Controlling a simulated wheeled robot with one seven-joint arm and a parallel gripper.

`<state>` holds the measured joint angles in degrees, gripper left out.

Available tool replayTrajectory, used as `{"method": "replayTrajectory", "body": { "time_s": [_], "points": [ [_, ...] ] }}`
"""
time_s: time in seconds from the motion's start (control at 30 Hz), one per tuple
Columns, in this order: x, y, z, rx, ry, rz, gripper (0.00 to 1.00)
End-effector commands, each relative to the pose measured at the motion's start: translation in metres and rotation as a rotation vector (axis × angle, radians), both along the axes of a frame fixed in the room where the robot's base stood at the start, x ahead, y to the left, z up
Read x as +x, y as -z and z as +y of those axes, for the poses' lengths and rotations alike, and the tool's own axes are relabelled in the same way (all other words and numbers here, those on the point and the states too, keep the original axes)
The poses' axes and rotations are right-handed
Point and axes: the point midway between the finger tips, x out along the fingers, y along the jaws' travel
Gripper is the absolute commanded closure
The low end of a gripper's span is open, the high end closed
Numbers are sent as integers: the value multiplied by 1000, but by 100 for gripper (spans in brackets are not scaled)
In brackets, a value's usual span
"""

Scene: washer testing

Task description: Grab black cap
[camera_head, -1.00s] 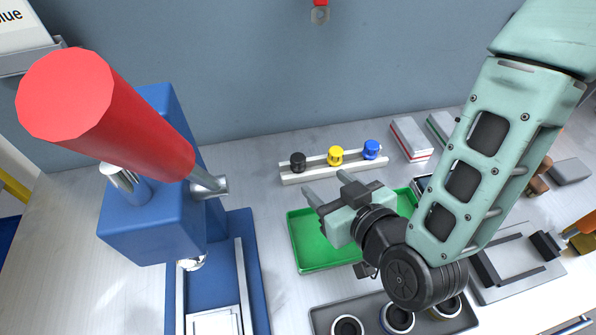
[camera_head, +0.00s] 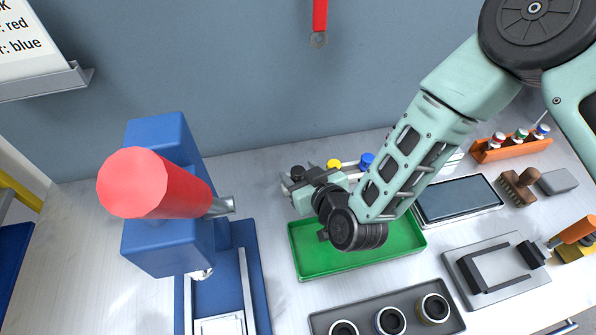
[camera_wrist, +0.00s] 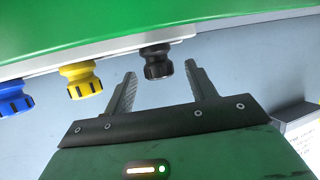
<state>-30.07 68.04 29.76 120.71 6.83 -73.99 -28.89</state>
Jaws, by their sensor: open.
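The black cap (camera_wrist: 157,62) sits at the end of a pale rack (camera_wrist: 120,56), in line with a yellow cap (camera_wrist: 80,79) and a blue cap (camera_wrist: 14,97) in the wrist view. My gripper (camera_wrist: 160,78) is open, its two fingers pointing at the rack. The black cap lies between the fingertips in the picture; whether it is at their depth I cannot tell. In the head view the black cap (camera_head: 297,171) shows just behind my gripper (camera_head: 296,179), which covers most of the rack.
A green tray (camera_head: 300,262) lies in front of the rack. A blue press with a red handle (camera_head: 160,185) stands to the left. A dark tray (camera_head: 365,314) with several round rings is at the front. A tablet-like panel (camera_head: 458,198) lies to the right.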

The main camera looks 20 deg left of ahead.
Motion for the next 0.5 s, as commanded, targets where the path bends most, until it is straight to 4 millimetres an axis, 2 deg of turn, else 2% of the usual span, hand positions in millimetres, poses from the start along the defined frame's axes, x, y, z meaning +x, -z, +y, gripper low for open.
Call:
{"method": "replayTrajectory", "body": {
  "time_s": [0.2,0.23,0.3,0.4,0.5],
  "points": [
    [0,1,1,0,-1,1,44],
    [0,1,1,0,-1,1,49],
    [0,1,1,0,-1,1,69],
    [0,1,1,0,-1,1,92],
    [0,1,1,0,-1,1,92]
  ]
}}
